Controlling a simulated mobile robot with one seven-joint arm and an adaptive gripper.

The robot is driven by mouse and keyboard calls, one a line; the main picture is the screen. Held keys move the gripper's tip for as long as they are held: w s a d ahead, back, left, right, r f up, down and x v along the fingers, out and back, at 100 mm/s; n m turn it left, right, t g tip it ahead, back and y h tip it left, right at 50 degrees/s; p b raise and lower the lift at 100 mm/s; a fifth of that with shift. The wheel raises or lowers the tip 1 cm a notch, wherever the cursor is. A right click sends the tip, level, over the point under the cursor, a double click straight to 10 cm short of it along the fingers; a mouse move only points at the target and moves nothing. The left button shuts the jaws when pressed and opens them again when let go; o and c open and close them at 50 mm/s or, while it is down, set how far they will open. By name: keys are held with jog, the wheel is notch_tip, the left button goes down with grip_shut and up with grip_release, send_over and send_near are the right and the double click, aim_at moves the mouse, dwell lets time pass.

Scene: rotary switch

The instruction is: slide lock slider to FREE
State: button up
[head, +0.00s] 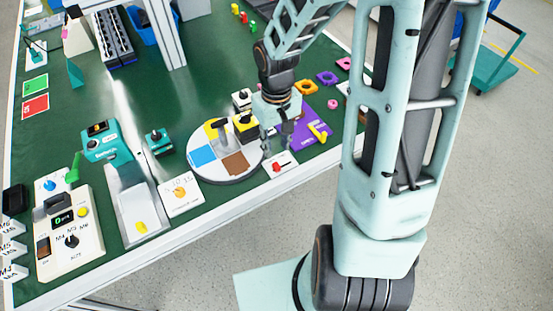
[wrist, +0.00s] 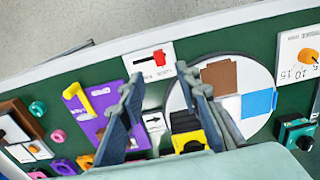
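The lock slider is a small white plate (head: 270,174) with a red knob (head: 279,167), near the front edge of the green table. In the wrist view the plate (wrist: 142,69) lies just beyond my fingertips. There the red knob (wrist: 160,57) sits toward the right side, with a thin dark slot line running left from it. The plate's lettering is too small to read. My gripper (head: 279,142) points down behind the plate in the head view. In the wrist view its two fingers (wrist: 159,76) are spread apart with nothing between the tips, not touching the knob.
A round turntable (head: 215,176) with coloured sectors stands left of the slider, with a yellow-and-black block (head: 245,131) close to my gripper. A purple board (head: 306,127) with a yellow handle (head: 319,132) is at the right. A white dial plate (head: 180,197) lies further left.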

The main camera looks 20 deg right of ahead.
aim_at(277, 165)
notch_tip(277, 165, down, 8)
jog(key=shift+f+b, duration=0.25)
jog(key=shift+b, duration=0.3)
grip_shut()
